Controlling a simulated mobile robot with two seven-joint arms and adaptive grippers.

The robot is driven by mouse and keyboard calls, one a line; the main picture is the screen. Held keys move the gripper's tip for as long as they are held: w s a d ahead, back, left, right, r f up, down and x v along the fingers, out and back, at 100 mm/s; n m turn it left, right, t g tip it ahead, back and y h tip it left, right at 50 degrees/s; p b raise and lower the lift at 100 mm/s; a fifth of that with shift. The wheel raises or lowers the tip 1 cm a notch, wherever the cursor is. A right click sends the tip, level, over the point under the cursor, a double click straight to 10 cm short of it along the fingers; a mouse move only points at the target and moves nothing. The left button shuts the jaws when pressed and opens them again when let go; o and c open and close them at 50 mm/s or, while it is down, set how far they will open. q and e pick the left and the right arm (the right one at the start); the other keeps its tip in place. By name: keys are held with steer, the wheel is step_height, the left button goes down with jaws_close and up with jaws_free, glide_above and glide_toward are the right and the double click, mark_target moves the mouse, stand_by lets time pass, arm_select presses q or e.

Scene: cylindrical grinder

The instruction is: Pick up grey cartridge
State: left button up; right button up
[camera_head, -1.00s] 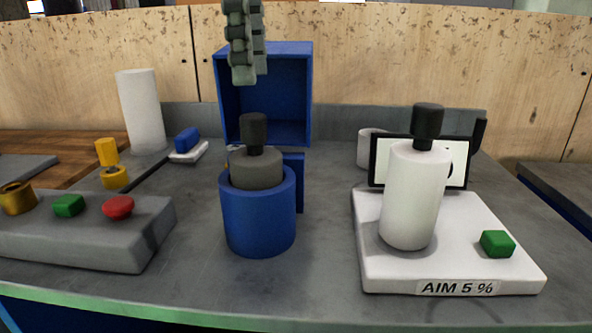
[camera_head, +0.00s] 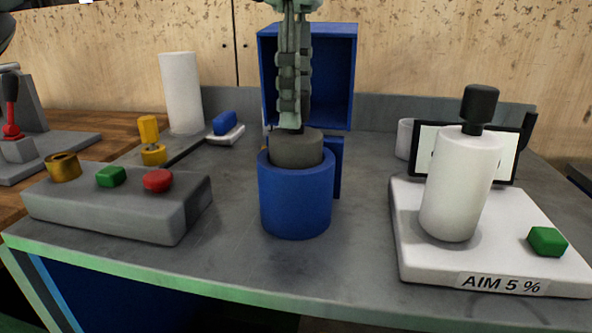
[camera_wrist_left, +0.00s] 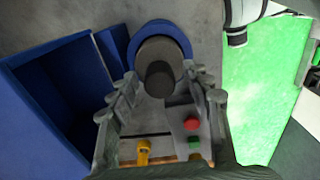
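The grey cartridge (camera_head: 297,150) stands upright in a blue round holder (camera_head: 295,205) in the middle of the bench. Its black knob is hidden by my gripper in the head view, but the knob shows in the left wrist view (camera_wrist_left: 160,80). My left gripper (camera_head: 291,118) points down right above the grey cartridge. In the left wrist view its fingers (camera_wrist_left: 160,86) are apart, one on each side of the knob, and I see no grip on it. My right gripper is in neither view.
A blue open box (camera_head: 340,80) stands behind the holder. A white cartridge (camera_head: 461,190) with a black knob stands on a white scale (camera_head: 430,255) at right. A grey control box (camera_head: 110,210) with green and red buttons sits at left. The bench front is clear.

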arm_select(q)
jaws_close()
steer(key=shift+r, duration=0.15)
stand_by(0.4)
